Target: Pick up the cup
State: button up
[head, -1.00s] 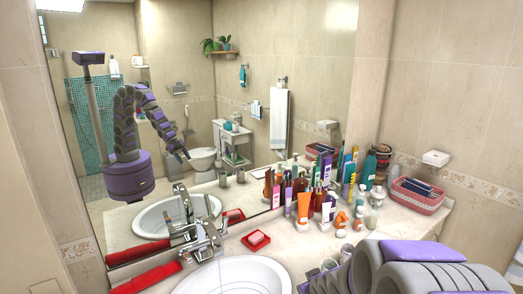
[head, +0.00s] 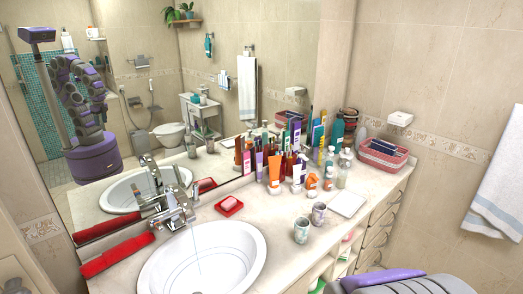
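Two small cups stand upright side by side on the counter, right of the sink. The nearer cup (head: 302,230) is pale grey-green, and the other cup (head: 319,213) is greyish purple and a little farther back. I cannot tell which one the task means. Part of my arm shows at the bottom right, but my gripper is outside the picture.
The sink (head: 203,262) with its faucet (head: 172,212) is left of the cups. A red soap dish (head: 229,206) lies behind it. Several bottles and tubes, including an orange tube (head: 274,172), crowd behind the cups. A white flat square (head: 348,203) and a pink basket (head: 383,154) are to the right.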

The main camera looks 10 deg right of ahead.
aim_at(319, 211)
jog(key=i+j+z, duration=0.2)
jog(key=z, duration=0.15)
jog(key=i+j+z, duration=0.2)
jog(key=z, duration=0.2)
jog(key=j, duration=0.1)
